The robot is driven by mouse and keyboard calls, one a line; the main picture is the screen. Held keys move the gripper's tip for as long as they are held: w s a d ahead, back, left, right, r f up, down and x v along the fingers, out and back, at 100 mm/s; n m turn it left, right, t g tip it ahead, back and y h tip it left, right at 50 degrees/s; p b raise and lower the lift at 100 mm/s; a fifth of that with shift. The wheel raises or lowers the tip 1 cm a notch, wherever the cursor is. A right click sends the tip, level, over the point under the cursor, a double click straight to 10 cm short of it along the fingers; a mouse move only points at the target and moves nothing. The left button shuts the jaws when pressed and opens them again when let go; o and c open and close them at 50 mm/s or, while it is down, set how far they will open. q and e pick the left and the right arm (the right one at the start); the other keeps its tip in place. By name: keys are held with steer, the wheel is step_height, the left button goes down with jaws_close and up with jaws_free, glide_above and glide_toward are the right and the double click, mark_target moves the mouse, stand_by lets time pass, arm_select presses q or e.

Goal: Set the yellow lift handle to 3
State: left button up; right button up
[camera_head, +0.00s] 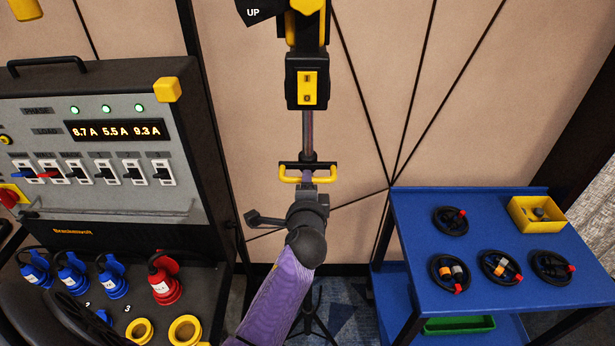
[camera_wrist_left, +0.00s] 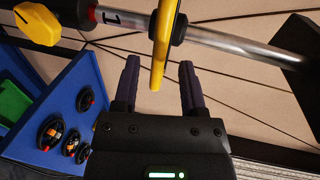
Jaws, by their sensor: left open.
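The yellow lift handle (camera_head: 291,180) is a small bar on a dark collar, at the lower end of a vertical metal rod (camera_head: 308,135) in the head view. My left gripper (camera_head: 307,189) is just below it, reaching up from the bottom. In the left wrist view, the yellow handle (camera_wrist_left: 162,45) stands between the two dark fingertips of my open left gripper (camera_wrist_left: 159,68). A gap shows on each side, so the fingers are not closed on it. A mark "1" (camera_wrist_left: 111,17) shows on the rod near the collar. No "3" is readable there. My right gripper is out of view.
A power panel (camera_head: 110,225) with switches and plugs stands at the left. A dark housing with a yellow plate (camera_head: 308,88) is above the rod. A yellow knob (camera_wrist_left: 38,23) shows beside it.

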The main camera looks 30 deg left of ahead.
arm_select(q)
steer(key=shift+x, duration=1.75)
jaws_close()
